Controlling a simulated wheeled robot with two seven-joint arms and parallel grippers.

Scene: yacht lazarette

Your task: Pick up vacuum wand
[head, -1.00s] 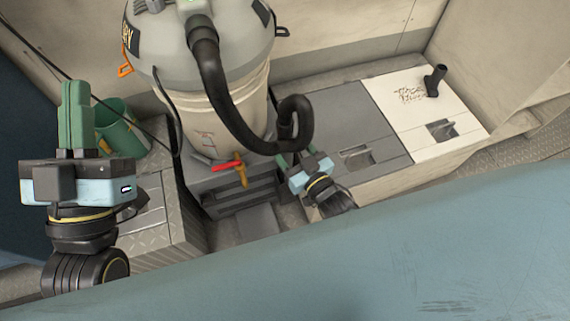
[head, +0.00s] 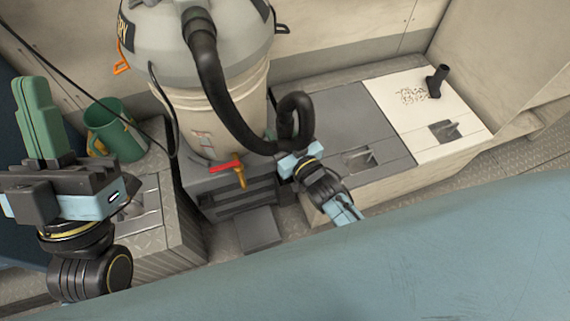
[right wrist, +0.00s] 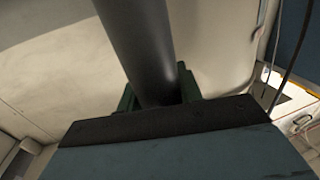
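The vacuum's black hose (head: 225,105) runs down from its lid and curls up into a loop. The loop's dark tube, which looks like the vacuum wand (head: 303,118), stands at my right gripper (head: 283,146). In the right wrist view the smooth dark wand (right wrist: 140,45) passes between the green fingers of my right gripper (right wrist: 158,92), which appear to press on both sides of it. The fingertips are mostly hidden in the head view. My left gripper (head: 38,110) is up at the left, empty, its green fingers together.
The vacuum drum (head: 220,105) stands on a grey box with a red and orange valve handle (head: 232,169). A green mug (head: 113,130) is behind my left gripper. The grey hatch (head: 345,125) is clear.

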